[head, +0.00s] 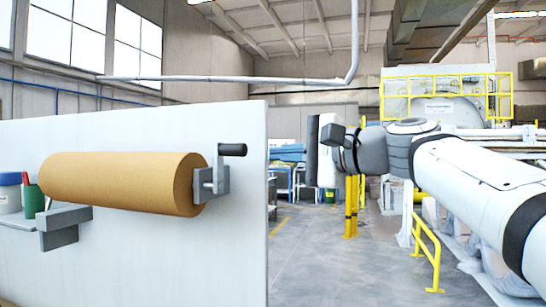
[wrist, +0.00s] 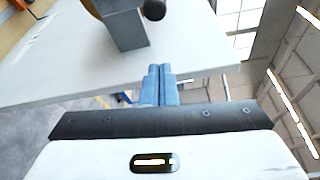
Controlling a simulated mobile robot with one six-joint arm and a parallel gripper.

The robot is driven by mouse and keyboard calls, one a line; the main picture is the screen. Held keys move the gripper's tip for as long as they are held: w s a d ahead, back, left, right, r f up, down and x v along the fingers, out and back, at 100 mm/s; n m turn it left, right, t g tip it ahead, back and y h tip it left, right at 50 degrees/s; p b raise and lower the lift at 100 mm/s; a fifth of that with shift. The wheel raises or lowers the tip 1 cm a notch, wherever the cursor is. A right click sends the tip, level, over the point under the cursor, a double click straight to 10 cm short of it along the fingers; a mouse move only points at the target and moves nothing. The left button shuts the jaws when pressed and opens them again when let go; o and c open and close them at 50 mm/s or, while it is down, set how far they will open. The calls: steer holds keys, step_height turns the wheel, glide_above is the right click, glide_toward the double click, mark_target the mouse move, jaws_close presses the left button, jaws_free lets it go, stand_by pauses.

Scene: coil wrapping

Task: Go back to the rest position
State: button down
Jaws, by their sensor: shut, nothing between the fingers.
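My gripper shows in the wrist view (wrist: 158,70), with its two blue fingers side by side and touching, shut and empty. In the head view my arm reaches in from the right, its wrist bent at mid-picture, right of a white panel (head: 120,245). The gripper end points left, toward the panel's edge, apart from it; its fingertips are hard to tell from the blue background there. In the wrist view a grey bracket (wrist: 125,28) with a black handle (wrist: 153,9) on the panel lies beyond the fingers.
A brown roll (head: 120,180) hangs on the panel, its right end at a grey bracket (head: 211,181) with a black handle (head: 232,149). Cups (head: 33,201) stand on a small shelf at far left. Yellow rails (head: 430,250) and open grey floor (head: 330,270) lie beyond.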

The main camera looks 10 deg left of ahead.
steer(key=v, duration=0.6)
steer(key=d+f+h+p, duration=0.2)
steer(key=d+f+h, duration=0.15)
steer(key=f, duration=0.55)
steer(key=d+f+h+p, duration=0.2)
steer(key=d+f+h, duration=0.15)
steer(key=f, duration=0.65)
steer(key=s+d+f+n+g+h+p, duration=0.2)
steer(key=s+d+f, duration=0.4)
steer(key=f, duration=0.4)
steer(key=s+d+f+n+g+h+p, duration=0.2)
steer(key=s+d+f+n+h, duration=0.2)
steer(key=s+d+f+h, duration=0.3)
step_height(320, 180, down, 3)
steer(key=shift+s+f+p, duration=0.2)
steer(key=shift+s+p, duration=0.15)
steer(key=shift+s, duration=0.3)
steer(key=shift+d, duration=0.15)
